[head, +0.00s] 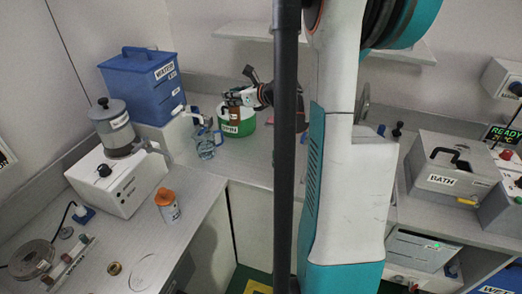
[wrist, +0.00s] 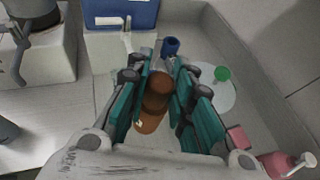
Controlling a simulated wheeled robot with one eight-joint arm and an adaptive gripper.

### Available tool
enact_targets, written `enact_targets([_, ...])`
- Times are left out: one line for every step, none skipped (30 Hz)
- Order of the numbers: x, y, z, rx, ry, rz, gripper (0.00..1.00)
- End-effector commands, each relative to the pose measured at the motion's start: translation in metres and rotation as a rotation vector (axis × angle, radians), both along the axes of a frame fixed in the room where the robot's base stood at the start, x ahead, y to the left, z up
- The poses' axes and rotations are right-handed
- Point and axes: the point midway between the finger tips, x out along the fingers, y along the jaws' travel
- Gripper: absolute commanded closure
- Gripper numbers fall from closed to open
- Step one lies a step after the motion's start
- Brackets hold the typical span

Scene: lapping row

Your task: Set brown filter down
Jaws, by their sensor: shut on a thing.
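The brown filter (wrist: 157,97) is a brown, rounded piece between my gripper's fingers in the wrist view. My gripper (wrist: 160,84) is shut on it, and the fingers cover its sides. In the head view my gripper (head: 236,98) is over the back counter, and a bit of the brown filter (head: 234,114) shows below it. A green tub with a white label (head: 238,124) appears just under it there. I cannot tell whether the filter touches anything below.
A blue water tank (head: 140,88) with a tap stands left of my gripper, and a glass jug (head: 207,146) is in front. In the wrist view a pale disc (wrist: 214,100) with a green knob (wrist: 222,73) lies to the right, near a pink bottle (wrist: 278,165).

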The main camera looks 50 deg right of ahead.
Motion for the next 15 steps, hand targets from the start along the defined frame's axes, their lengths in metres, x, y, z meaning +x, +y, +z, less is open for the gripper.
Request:
enact_targets([-0.002,-0.006,-0.001,0.000,-0.001,-0.004,1.00])
enact_targets([-0.003,-0.008,-0.003,0.000,-0.001,-0.005,1.00])
enact_targets([-0.004,-0.010,-0.007,0.000,-0.001,-0.006,1.00])
enact_targets([-0.004,-0.010,-0.012,0.000,-0.001,-0.006,1.00])
enact_targets([-0.004,-0.010,-0.017,-0.001,-0.001,-0.006,1.00])
enact_targets([-0.004,-0.010,-0.026,-0.001,-0.001,-0.006,1.00])
enact_targets([-0.004,-0.010,-0.033,-0.001,-0.001,-0.006,1.00])
enact_targets([-0.004,-0.010,-0.041,-0.001,-0.001,-0.006,1.00])
enact_targets([-0.004,-0.010,-0.051,-0.001,-0.001,-0.006,1.00])
enact_targets([-0.004,-0.010,-0.059,-0.001,-0.001,-0.006,1.00])
enact_targets([-0.004,-0.009,-0.066,-0.001,-0.001,-0.006,1.00])
enact_targets([-0.004,-0.009,-0.076,-0.001,-0.001,-0.006,1.00])
enact_targets([-0.003,-0.010,-0.083,-0.001,-0.002,-0.006,1.00])
enact_targets([-0.004,-0.009,-0.091,-0.001,-0.001,-0.006,1.00])
enact_targets([-0.003,-0.009,-0.101,-0.001,-0.001,-0.006,1.00])
